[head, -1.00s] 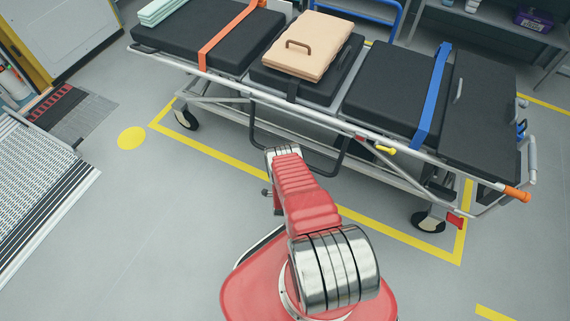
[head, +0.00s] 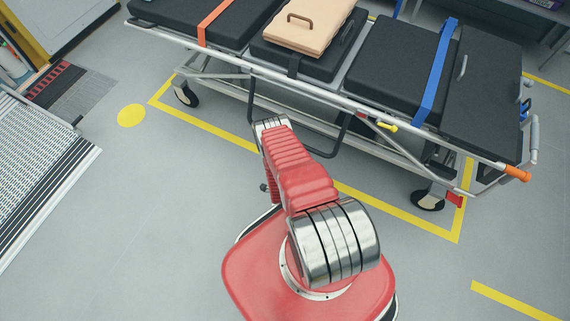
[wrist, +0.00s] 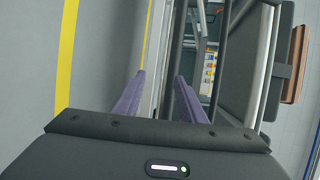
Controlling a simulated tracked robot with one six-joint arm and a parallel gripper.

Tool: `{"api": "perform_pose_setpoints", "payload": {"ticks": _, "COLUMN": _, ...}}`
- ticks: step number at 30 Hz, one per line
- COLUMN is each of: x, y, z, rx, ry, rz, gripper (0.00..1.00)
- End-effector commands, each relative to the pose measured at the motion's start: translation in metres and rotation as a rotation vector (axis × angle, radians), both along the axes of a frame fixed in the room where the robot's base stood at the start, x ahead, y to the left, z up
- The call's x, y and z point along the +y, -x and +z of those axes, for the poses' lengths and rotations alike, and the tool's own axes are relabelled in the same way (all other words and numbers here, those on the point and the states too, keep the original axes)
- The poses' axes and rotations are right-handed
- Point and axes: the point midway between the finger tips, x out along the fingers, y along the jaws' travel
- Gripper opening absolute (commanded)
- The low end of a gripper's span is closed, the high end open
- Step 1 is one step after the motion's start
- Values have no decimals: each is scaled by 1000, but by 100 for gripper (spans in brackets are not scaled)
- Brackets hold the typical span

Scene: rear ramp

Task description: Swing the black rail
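The black rail (head: 341,135) is a bent tube loop hanging below the near side of the stretcher (head: 365,101) in the head view. My arm covers part of it. In the wrist view a dark bar (wrist: 177,45), which looks like the rail, runs upright ahead of the fingers, nearest the right one. My gripper (wrist: 159,75) has two purple fingers, spread apart with a gap between them. I see nothing gripped; whether the bar lies between the fingers or beyond them I cannot tell. The fingers are hidden in the head view.
The stretcher carries dark pads, an orange strap (head: 210,22), a blue strap (head: 436,75) and a tan case (head: 305,28). Its wheel (head: 428,201) stands inside yellow floor lines. A ribbed metal ramp (head: 35,160) lies at the left. Floor between ramp and stretcher is clear.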

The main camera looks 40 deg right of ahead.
Motion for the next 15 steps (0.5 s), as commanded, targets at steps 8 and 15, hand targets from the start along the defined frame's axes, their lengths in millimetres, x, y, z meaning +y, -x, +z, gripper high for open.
{"api": "perform_pose_setpoints", "payload": {"ticks": 8, "x": 24, "y": 24, "z": 12, "rx": -7, "ry": 5, "rz": 3, "gripper": 37}}
{"api": "perform_pose_setpoints", "payload": {"ticks": 15, "x": 28, "y": 29, "z": 15, "rx": -9, "ry": 6, "rz": 2, "gripper": 37}}
